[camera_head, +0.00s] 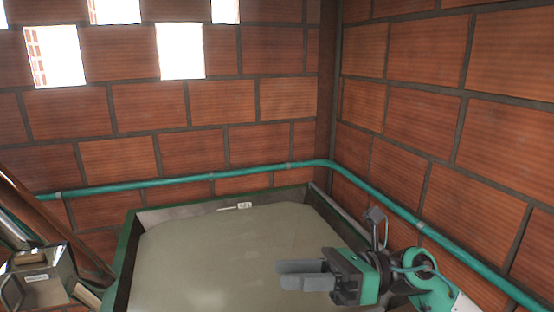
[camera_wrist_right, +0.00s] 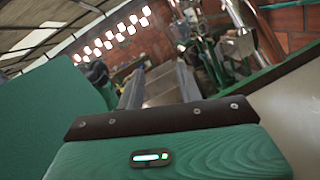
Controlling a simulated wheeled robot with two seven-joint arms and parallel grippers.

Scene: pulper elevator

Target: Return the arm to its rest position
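My right gripper (camera_head: 281,275) reaches in from the lower right of the head view, over the right front part of a large green-rimmed tank. Its grey fingers point left and hold nothing that I can see. In the right wrist view the two fingers (camera_wrist_right: 158,85) stand apart with a clear gap between them. My left gripper and left arm do not show in the head view.
The green-rimmed tank (camera_head: 126,262) has a plain grey-beige surface inside. A green pipe (camera_head: 180,181) runs along the brick walls (camera_head: 150,105), close behind my right arm. A grey metal box (camera_head: 42,283) stands at the lower left. Machinery (camera_wrist_right: 238,48) shows in the wrist view.

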